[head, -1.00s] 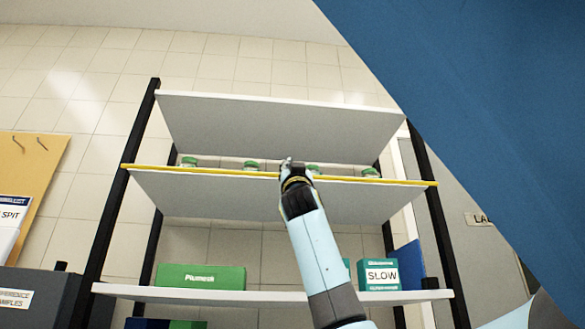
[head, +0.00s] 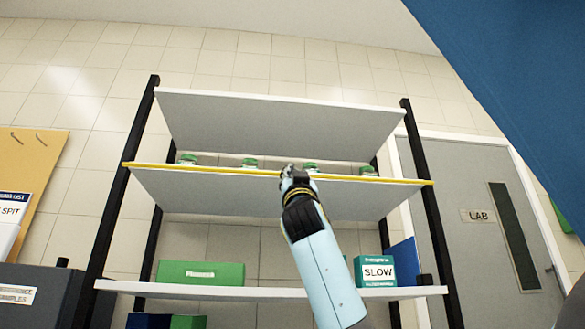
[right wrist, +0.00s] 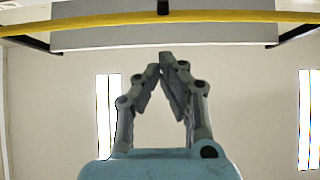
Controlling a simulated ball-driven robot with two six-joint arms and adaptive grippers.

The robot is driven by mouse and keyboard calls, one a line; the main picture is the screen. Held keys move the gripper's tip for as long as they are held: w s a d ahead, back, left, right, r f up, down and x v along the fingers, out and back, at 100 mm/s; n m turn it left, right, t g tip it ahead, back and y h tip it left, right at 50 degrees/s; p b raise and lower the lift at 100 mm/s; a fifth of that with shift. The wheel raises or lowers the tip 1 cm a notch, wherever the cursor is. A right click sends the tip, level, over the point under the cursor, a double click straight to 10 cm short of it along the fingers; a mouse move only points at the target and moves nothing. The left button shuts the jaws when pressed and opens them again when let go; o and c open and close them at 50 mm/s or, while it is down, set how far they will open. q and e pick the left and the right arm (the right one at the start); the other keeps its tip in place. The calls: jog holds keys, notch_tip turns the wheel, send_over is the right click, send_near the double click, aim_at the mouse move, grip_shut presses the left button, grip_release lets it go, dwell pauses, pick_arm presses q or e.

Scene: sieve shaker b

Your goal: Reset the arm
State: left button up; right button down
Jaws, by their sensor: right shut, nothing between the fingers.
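My right gripper (head: 288,174) is in front of the middle shelf (head: 230,188) of a rack in the head view, its tip overlapping the shelf's yellow front edge. In the right wrist view, the fingers of this gripper (right wrist: 167,62) meet at their tips with nothing between them. The yellow edge (right wrist: 160,19) crosses the top of that view, beyond the fingertips. Whether the gripper touches the shelf cannot be told. My left gripper is not in view.
Several green-lidded jars, one here (head: 249,162), stand on the middle shelf. The lower shelf (head: 250,291) holds a green box (head: 200,273), a teal SLOW box (head: 375,271) and a blue panel (head: 404,262). A large blue surface (head: 520,80) covers the upper right.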

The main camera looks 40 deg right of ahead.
jog(key=shift+s+f, duration=0.1)
jog(key=shift+f, duration=0.4)
